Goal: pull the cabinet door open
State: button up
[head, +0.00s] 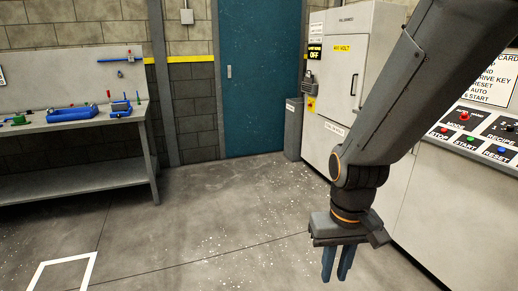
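The cabinet (377,45) is a tall, cream-coloured box at the back right, with a yellow voltage label on its front. Its upper door (340,75) looks shut. A dark vertical handle (353,84) is on that door. My arm crosses in front of the cabinet's right side and hides part of it. My gripper (337,264) points down at the lower middle right, well in front of the cabinet and below the handle. Its two blue fingers are a little apart, with nothing between them. It touches nothing that I can see.
A control console (470,165) with coloured buttons stands at the right, close to my arm. A grey bin (293,130) stands left of the cabinet, by a blue door (250,80). A workbench (75,180) with tools is at the left. The middle floor is clear.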

aim_at(344, 58)
jog(key=u, duration=0.2)
jog(key=i, duration=3.5)
jog(key=z, duration=1.05)
jog(key=i, duration=1.4)
jog(key=z, duration=0.5)
